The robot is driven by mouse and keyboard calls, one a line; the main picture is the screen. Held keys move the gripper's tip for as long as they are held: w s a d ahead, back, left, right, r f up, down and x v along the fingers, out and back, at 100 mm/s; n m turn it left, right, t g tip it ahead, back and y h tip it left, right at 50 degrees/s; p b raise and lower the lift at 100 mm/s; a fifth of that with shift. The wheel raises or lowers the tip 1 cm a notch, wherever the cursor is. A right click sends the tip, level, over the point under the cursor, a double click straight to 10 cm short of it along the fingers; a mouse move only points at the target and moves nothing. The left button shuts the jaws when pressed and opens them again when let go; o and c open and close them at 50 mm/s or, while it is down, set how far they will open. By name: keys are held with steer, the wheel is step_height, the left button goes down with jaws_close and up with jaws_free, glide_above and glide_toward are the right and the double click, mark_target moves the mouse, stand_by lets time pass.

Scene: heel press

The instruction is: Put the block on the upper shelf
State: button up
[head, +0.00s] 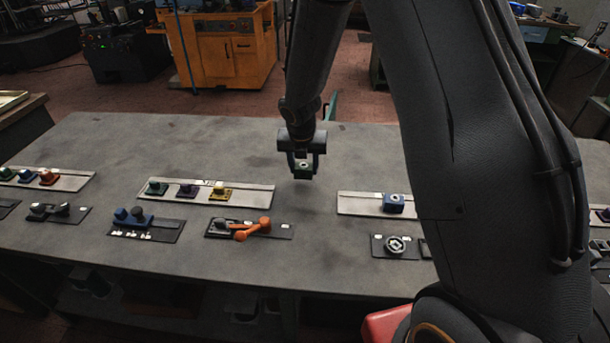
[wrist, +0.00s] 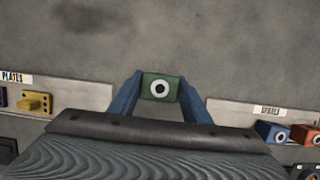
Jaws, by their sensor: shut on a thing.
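My gripper (head: 304,170) is over the grey table (head: 330,226), between two labelled strips. It is shut on a green block (wrist: 161,88) with a white ring and dark centre on its face. In the wrist view the blue fingers of my gripper (wrist: 160,92) flank the block on both sides. In the head view the block (head: 303,165) shows small and dark between the fingers. I cannot tell its exact height above the table. I cannot make out an upper shelf in either view.
A pale strip (head: 264,198) with green, purple and yellow pieces lies left of my gripper. Another (head: 352,201) with a blue block (head: 393,203) lies right. An orange-handled fixture (head: 252,229) sits in front. The table behind my gripper is bare.

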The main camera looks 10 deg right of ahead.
mark_target(304, 176)
steer(key=shift+f, duration=1.9)
steer(key=shift+f+b, duration=0.1)
steer(key=shift+b, duration=0.2)
steer(key=o, duration=1.2)
